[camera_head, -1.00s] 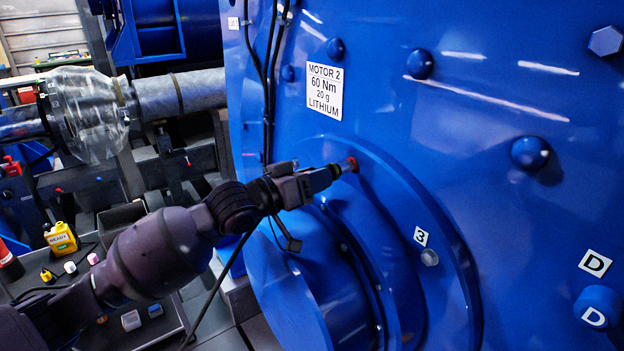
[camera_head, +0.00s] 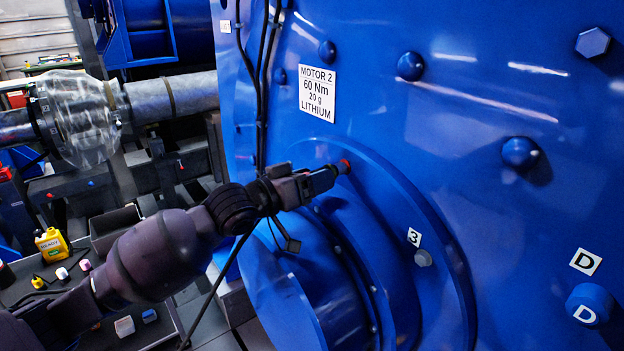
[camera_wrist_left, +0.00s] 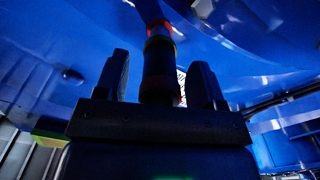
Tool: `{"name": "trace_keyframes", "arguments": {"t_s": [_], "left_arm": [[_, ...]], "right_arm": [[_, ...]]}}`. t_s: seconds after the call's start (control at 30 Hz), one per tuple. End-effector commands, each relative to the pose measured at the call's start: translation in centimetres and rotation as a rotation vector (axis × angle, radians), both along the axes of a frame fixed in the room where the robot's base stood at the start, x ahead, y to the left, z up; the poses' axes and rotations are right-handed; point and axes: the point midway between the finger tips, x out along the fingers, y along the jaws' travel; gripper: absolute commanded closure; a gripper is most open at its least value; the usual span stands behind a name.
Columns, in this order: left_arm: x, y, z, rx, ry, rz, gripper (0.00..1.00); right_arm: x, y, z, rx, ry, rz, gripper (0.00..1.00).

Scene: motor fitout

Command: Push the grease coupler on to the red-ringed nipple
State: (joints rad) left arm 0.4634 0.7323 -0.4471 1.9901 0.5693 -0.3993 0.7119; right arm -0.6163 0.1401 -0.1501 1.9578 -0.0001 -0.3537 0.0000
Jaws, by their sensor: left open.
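The red-ringed nipple (camera_head: 345,165) shows as a small red spot on the blue motor face (camera_head: 450,130); its red ring also shows in the left wrist view (camera_wrist_left: 159,24). My left gripper (camera_head: 322,180) is at the nipple, pointing at the motor face. In the left wrist view its two fingers (camera_wrist_left: 160,75) stand apart. The dark cylindrical grease coupler (camera_wrist_left: 159,68) stands between them, with visible gaps on both sides. Its far end meets the red ring; I cannot tell how fully it is seated. My right gripper is not in view.
A "MOTOR 2" label (camera_head: 317,94) sits above the gripper. Bolt heads (camera_head: 410,66) stick out of the motor face. A thin cable hangs below my left wrist. A tray (camera_head: 135,330) with small blocks and a yellow bottle (camera_head: 52,244) are at lower left.

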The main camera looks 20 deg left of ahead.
Motion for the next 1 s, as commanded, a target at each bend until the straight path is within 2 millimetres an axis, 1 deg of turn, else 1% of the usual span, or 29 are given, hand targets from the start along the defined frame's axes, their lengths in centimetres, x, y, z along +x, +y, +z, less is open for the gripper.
{"name": "trace_keyframes", "arguments": {"t_s": [0.1,0.23,0.47,0.6,0.7,0.8,1.0], "left_arm": [[-0.1,0.1,0.0,0.0,0.0,0.0,0.37],[-1.2,1.0,-0.2,0.002,0.0,0.001,0.37],[-4.6,3.6,-0.2,0.003,0.001,0.0,0.37],[-6.5,5.1,-0.2,0.002,0.0,0.001,0.37],[-7.4,5.9,-0.1,0.0,0.0,0.001,0.37],[-8.1,6.3,-0.1,0.002,0.0,0.001,0.37],[-8.5,6.7,0.0,0.0,-0.001,0.0,0.37]], "right_arm": [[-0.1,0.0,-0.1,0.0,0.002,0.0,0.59],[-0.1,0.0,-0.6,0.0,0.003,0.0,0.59],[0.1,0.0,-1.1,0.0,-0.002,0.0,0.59],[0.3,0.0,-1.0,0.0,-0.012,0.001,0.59],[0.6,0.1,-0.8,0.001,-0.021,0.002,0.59],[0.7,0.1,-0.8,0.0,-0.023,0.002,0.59],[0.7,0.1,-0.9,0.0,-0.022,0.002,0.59]]}}
